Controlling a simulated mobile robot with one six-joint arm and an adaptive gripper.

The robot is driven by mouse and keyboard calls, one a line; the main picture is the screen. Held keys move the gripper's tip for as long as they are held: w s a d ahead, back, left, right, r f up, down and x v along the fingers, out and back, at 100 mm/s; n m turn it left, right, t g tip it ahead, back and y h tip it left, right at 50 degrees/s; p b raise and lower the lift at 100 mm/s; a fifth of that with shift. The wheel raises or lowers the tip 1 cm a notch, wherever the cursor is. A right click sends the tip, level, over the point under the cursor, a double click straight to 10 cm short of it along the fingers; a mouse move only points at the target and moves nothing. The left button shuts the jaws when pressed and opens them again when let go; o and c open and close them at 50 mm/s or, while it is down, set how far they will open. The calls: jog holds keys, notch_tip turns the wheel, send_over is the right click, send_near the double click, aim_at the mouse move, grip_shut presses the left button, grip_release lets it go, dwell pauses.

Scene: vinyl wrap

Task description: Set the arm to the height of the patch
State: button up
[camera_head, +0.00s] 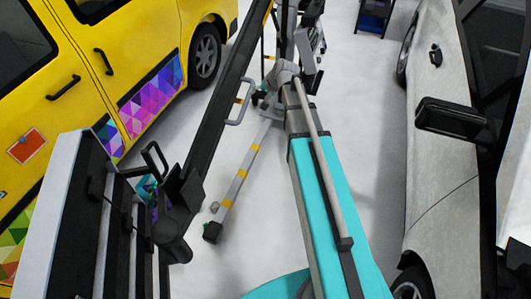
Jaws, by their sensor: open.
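A yellow van (125,40) stands on the left. Multicoloured triangle-pattern vinyl (150,97) covers the lower side further back. A teal boom (335,185) runs up from the bottom toward the top middle. A long dark beam (218,105) slants down left from the top to a cluster of black parts (178,205). I cannot make out my gripper's fingers among these parts.
A silver car (450,175) with a black mirror (450,118) stands close on the right. A grey leg with yellow bands (240,175) rests on the floor. A black-and-white panel (50,220) blocks the lower left.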

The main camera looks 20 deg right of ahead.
jog(key=s+a+f+n+g+h+b, duration=0.1)
jog(key=s+f+g, duration=0.1)
jog(key=s, duration=0.6)
jog(key=s+a+f+n+g+h+b, duration=0.1)
jog(key=s+a+f+n+g+b, duration=0.1)
jog(key=s, duration=0.5)
jog(key=s+a+f+n+g+h+b, duration=0.1)
jog(key=s+a+f+n+g, duration=0.1)
jog(key=s, duration=0.6)
jog(key=shift+s+f+h+b, duration=0.3)
jog(key=shift+f, duration=0.55)
jog(key=shift+s, duration=0.25)
jog(key=shift+c, duration=0.6)
jog(key=shift+s, duration=0.15)
